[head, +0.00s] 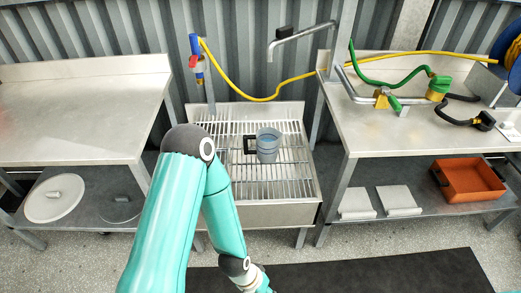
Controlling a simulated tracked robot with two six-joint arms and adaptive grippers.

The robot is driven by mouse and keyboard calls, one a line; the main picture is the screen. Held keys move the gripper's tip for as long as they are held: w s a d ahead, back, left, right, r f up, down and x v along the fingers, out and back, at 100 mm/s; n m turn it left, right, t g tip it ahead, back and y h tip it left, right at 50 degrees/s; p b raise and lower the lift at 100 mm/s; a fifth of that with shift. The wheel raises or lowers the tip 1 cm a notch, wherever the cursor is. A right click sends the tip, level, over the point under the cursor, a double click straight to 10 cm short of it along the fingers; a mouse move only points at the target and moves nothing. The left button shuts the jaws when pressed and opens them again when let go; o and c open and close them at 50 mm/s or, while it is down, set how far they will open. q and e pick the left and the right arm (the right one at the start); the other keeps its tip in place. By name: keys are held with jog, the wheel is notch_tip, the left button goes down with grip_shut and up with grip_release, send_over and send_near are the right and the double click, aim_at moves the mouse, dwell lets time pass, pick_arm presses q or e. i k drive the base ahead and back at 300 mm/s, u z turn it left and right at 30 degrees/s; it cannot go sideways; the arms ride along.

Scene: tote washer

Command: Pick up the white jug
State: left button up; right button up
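A grey-blue jug (268,147) stands upright on the slatted metal grate of the sink stand (228,125) in the middle of the head view. A dark square handle shows on its left side. I see no jug that is clearly white. My teal left arm rises from the bottom, bends in front of the sink's left part and runs back down to the bottom edge.
A bare steel table (80,115) stands left, with a white round lid (55,198) on its lower shelf. The right table (400,130) holds green and yellow hose fittings (437,88). An orange tray (470,181) is below. A faucet (305,35) overhangs the sink's back.

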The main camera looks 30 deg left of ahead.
aim_at(269, 139)
jog(key=z, duration=0.15)
jog(key=i, duration=1.35)
jog(key=u, duration=0.75)
